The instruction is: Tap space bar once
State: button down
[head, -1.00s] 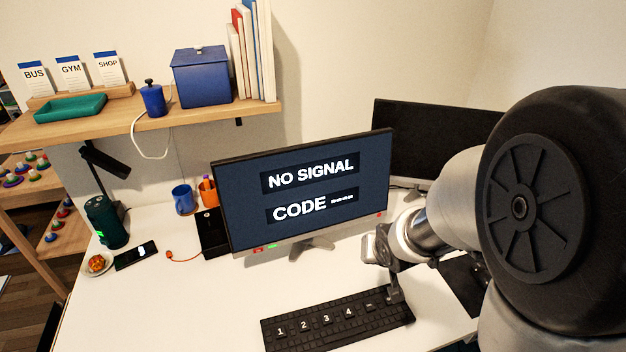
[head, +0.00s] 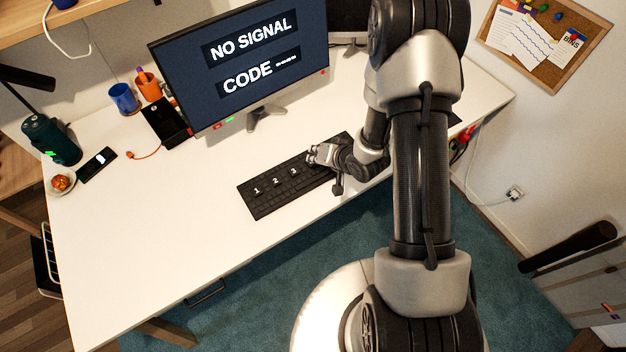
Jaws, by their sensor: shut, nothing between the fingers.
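A black keyboard (head: 263,207) lies on the white desk in front of the monitor, with large white numbers on some keys; 1, 2 and 3 are readable. Its right part is partly hidden by my gripper and wrist. The space bar cannot be told apart from the other dark keys. The monitor (head: 240,62) reads "NO SIGNAL" and "CODE", with smaller text too small to read.
A black box (head: 165,122), a blue mug (head: 124,98), an orange cup (head: 149,86) and a phone (head: 97,164) stand or lie left of the monitor. A dark green cylinder (head: 50,140) is at the far left. The desk in front of the keyboard is clear.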

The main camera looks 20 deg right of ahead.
aim_at(315, 179)
jog(key=shift+f, duration=0.1)
notch_tip(315, 179, down, 9)
jog(key=b, duration=0.7)
jog(key=shift+r, duration=0.2)
dwell(1.1)
jog(key=shift+f+b, duration=0.4)
jog(key=shift+f+b, duration=0.3)
jog(key=shift+f, duration=0.1)
dwell(0.5)
jog(key=shift+r, duration=0.1)
jog(key=shift+r+p, duration=0.7)
jog(key=shift+r, duration=0.05)
